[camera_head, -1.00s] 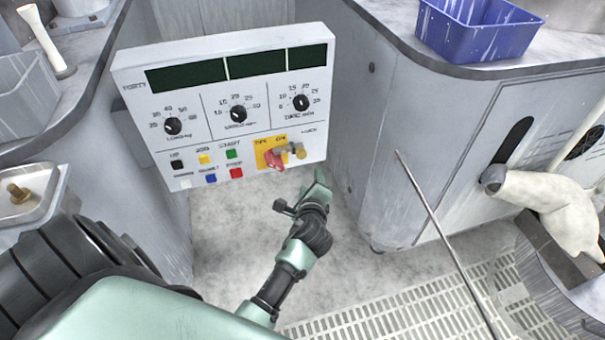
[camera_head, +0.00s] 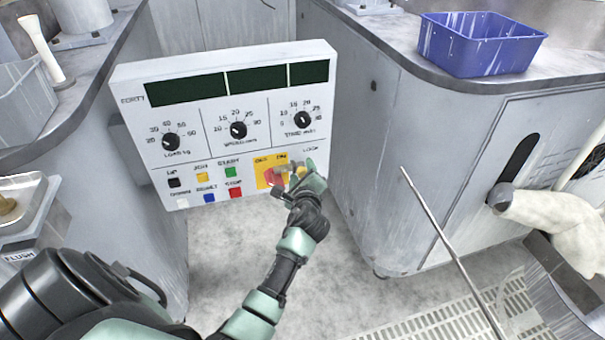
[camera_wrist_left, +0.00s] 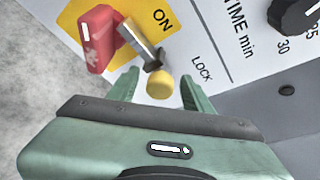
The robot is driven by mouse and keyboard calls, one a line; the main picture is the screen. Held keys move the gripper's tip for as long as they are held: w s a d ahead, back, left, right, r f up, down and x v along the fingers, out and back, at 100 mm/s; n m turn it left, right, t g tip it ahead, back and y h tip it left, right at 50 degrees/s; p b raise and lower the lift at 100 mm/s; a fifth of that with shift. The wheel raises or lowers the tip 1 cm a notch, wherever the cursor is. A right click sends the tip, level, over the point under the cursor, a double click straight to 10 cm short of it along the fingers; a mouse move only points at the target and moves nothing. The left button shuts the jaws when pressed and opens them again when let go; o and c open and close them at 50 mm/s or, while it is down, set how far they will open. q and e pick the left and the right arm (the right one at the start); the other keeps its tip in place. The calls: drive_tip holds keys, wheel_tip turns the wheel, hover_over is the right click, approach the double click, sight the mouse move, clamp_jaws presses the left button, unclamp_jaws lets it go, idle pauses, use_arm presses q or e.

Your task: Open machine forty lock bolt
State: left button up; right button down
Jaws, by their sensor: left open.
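The control panel labelled FORTY (camera_head: 190,120) is white, with three dials and several coloured buttons. At its lower right, a yellow plate carries a red switch handle (camera_wrist_left: 99,40) and a metal lock bolt with a yellow knob (camera_wrist_left: 159,84), beside the word LOCK. My left gripper (camera_head: 302,184) is at that corner of the panel and partly covers the bolt in the head view. In the left wrist view, the left gripper (camera_wrist_left: 158,90) is open, with one green finger on each side of the yellow knob. I cannot tell whether either finger touches it. My right gripper is not in view.
A blue bin (camera_head: 480,45) stands on the counter at right. A thin metal rod (camera_head: 450,245) rises in front of the right cabinet (camera_head: 400,190). A pale cloth-like object (camera_head: 550,200) sticks out at right. The floor below the panel is clear.

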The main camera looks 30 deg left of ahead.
use_arm(q)
clamp_jaws()
drive_tip(key=shift+f, duration=0.1)
idle(1.2)
